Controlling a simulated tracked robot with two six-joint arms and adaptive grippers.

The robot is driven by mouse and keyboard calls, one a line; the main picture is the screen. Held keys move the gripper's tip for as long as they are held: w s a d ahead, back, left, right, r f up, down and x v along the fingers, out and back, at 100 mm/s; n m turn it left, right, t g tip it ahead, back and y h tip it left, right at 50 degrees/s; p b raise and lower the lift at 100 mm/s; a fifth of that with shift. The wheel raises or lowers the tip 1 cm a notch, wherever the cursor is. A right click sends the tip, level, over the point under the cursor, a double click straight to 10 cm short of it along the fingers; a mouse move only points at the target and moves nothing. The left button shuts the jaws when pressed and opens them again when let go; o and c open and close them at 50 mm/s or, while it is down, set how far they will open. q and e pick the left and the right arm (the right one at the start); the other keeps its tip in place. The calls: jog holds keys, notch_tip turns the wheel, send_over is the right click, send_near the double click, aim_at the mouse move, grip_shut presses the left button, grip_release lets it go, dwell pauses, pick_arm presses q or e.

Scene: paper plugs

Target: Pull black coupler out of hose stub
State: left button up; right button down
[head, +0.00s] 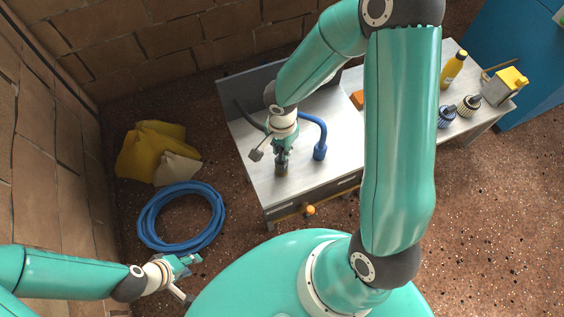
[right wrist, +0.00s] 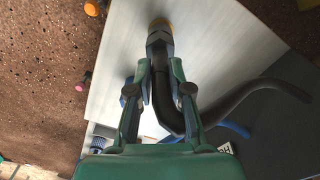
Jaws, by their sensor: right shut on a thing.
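My right gripper (head: 281,153) points down over the metal bench top. In the right wrist view my right gripper (right wrist: 161,75) is shut on the dark coupler (right wrist: 158,45), with one finger on each side. A yellow-brown ring shows at the coupler's far end. A black hose (right wrist: 182,122) runs from between the fingers and bends right. In the head view the coupler (head: 282,170) is a small dark piece under the fingertips, mostly hidden. I cannot tell how deep it sits in a stub. My left gripper (head: 182,264) is away from the bench, above the floor; its jaw gap is unclear.
A blue bent pipe (head: 320,150) stands on the bench (head: 300,185) right of my right gripper. A blue hose coil (head: 150,232) and yellow bags (head: 148,145) lie on the floor. A yellow bottle (head: 454,68) and a yellow-topped can (head: 497,90) stand further right.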

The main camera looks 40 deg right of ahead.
jog(key=shift+r, duration=0.45)
jog(key=shift+r+p, duration=0.6)
jog(key=shift+r, duration=0.8)
jog(key=shift+r+p, duration=0.55)
jog(key=shift+r, duration=0.85)
jog(key=shift+w, duration=0.1)
